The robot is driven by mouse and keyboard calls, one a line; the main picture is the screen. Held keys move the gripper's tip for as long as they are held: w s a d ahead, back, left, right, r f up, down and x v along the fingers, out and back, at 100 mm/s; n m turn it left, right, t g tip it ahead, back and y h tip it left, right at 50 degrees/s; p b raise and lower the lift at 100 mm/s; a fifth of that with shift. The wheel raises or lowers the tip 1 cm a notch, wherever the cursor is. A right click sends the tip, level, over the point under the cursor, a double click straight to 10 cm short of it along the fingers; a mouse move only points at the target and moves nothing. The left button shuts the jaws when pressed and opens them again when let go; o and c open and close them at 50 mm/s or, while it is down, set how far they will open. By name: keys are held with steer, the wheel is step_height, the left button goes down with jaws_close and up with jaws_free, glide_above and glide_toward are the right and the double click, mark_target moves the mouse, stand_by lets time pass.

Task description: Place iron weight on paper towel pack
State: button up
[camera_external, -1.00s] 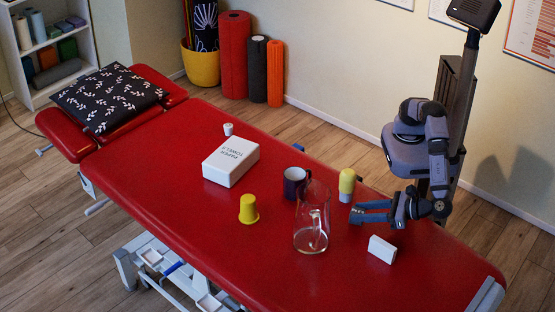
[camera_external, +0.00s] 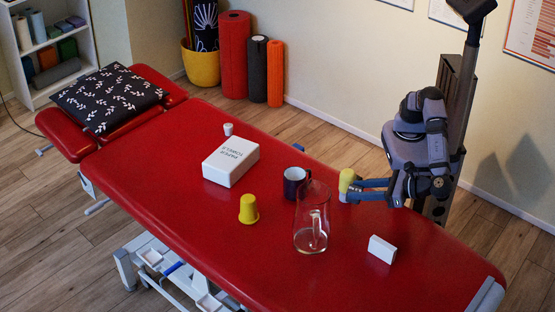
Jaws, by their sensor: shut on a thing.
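The paper towel pack (camera_external: 231,161) is a white box lying flat on the red table, its top lettered and bare. My gripper (camera_external: 350,190) is shut on an upright yellow, round-topped object (camera_external: 346,181) right of the dark mug. The fingers hide part of its lower side, and I cannot tell whether its base touches the table. Nothing in view is plainly an iron weight; I cannot tell whether the held object is it. A small pale cup-shaped piece (camera_external: 228,129) stands just behind the pack.
Between my gripper and the pack stand a dark mug (camera_external: 293,184) and a tall clear glass pitcher (camera_external: 310,228). A yellow cup (camera_external: 249,209) is upside down in front of the pack. A white block (camera_external: 382,249) is at the right. The red table (camera_external: 170,170) is clear left of the pack.

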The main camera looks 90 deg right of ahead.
steer(key=w+d+r+m+g+h+p, duration=0.2)
steer(key=w+d+r+m, duration=0.15)
steer(key=w+d, duration=0.8)
steer(key=w+d+r+m+g+h+p, duration=0.2)
steer(key=w+d+r, duration=0.35)
steer(key=d, duration=1.05)
steer(key=w+d+r+m+g+h+p, duration=0.2)
steer(key=w+d+m+g+h+p, duration=0.1)
steer(key=w+d, duration=0.9)
steer(key=n+t+y, duration=0.7)
steer(key=n+y, duration=0.1)
steer(key=n, duration=0.1)
glide_above(236, 154)
step_height(236, 154, down, 4)
steer(key=shift+w+f, duration=0.1)
steer(key=shift+f, duration=4.8)
steer(key=shift+f+b, duration=0.1)
steer(key=shift+b, duration=0.25)
steer(key=shift+f, duration=0.1)
steer(key=o, duration=1.3)
